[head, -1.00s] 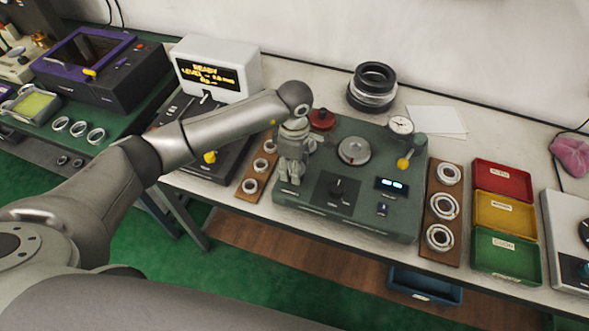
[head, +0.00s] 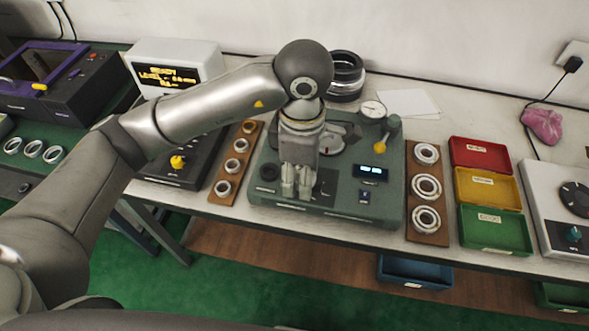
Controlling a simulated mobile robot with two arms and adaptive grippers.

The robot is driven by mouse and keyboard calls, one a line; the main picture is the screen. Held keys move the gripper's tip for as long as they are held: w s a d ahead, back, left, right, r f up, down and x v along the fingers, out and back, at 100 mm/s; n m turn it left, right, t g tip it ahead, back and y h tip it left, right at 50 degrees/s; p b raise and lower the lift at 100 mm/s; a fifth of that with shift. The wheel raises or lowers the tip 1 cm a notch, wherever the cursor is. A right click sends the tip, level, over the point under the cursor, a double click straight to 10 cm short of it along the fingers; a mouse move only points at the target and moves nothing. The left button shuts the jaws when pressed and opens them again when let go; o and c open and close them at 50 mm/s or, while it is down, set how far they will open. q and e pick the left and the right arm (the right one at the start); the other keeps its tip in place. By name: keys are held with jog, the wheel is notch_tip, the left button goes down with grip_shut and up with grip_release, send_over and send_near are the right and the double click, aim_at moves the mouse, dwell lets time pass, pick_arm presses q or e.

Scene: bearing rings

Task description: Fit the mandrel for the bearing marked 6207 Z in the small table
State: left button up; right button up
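My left gripper (head: 296,190) points down over the front of the green machine (head: 345,205). Its two fingers look close together; I cannot tell whether they are shut or hold anything. Behind it, a round silver disc (head: 335,138) on the machine's top is partly hidden by my gripper and wrist. A brown board (head: 215,200) left of the machine carries several small metal rings (head: 232,165). A brown board (head: 428,237) on the right carries three larger bearing rings (head: 426,187). Their markings are too small to read. My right gripper is out of view.
Red (head: 480,153), yellow (head: 488,187) and green (head: 494,230) trays stand right of the bearings. Black rings (head: 346,75) are stacked behind. A white display box (head: 178,68) stands back left.

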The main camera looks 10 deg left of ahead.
pick_arm(q)
jog(key=shift+r+p, duration=1.35)
jog(key=shift+r, duration=1.75)
jog(key=shift+w, duration=0.1)
